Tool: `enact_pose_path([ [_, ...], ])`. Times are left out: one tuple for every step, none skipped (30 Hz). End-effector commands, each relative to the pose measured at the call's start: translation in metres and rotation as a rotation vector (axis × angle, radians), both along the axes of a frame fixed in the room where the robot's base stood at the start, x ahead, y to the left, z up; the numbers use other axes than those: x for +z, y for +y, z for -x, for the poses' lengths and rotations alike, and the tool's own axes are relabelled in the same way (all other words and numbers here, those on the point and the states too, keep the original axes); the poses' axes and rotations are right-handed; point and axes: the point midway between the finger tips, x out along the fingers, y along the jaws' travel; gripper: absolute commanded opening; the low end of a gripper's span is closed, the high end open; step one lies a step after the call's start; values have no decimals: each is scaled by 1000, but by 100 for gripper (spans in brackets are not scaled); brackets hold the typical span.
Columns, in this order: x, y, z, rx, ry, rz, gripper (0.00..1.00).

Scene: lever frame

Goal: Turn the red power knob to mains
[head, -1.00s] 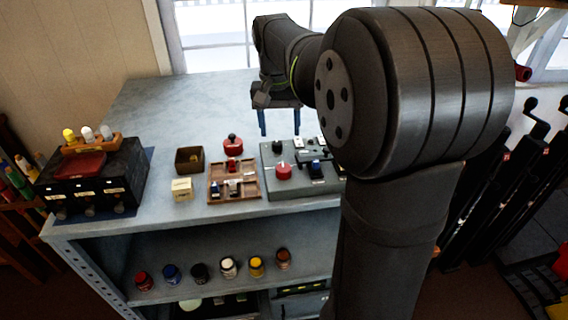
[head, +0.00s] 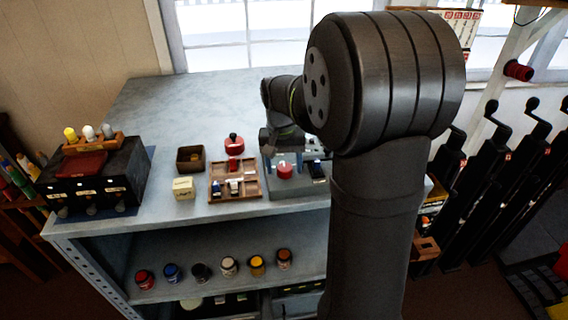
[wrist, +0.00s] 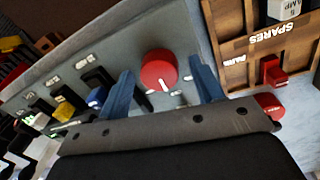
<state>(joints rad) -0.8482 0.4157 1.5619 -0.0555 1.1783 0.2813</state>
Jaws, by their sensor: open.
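The red power knob (head: 285,171) sits on the grey control panel (head: 290,191) on the bench. In the wrist view the red knob (wrist: 159,70) is round, with a white pointer mark at its lower edge and a small white label just below. My gripper (wrist: 162,82) is open, with one blue finger on each side of the knob in that view. I cannot tell whether either finger touches it. In the head view my gripper (head: 283,158) is just behind the knob, partly hidden by my arm. The knob's other position labels are not readable.
A wooden tray marked SPARES (wrist: 262,45) lies beside the panel. Blue, yellow and black switches (wrist: 65,109) line the panel's other side. A red round item (head: 234,145), a small dark box (head: 190,159) and a cream block (head: 183,187) stand left on the bench.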

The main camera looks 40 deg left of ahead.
Motion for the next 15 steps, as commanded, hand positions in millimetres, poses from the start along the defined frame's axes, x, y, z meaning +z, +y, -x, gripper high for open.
enact_pose_path([
  [0,0,0,0,0,0,57],
  [0,0,0,0,0,0,51],
  [0,0,0,0,0,0,43],
  [0,0,0,0,0,0,37],
  [0,0,0,0,0,0,31],
  [0,0,0,0,0,0,23],
  [0,0,0,0,0,0,17],
  [0,0,0,0,0,0,16],
  [0,0,0,0,0,0,16],
  [0,0,0,1,0,0,16],
  [0,0,0,2,0,0,16],
  [0,0,0,5,-1,0,16],
  [0,0,0,8,0,0,16],
  [0,0,0,12,0,0,16],
  [1,0,0,20,0,0,16],
])
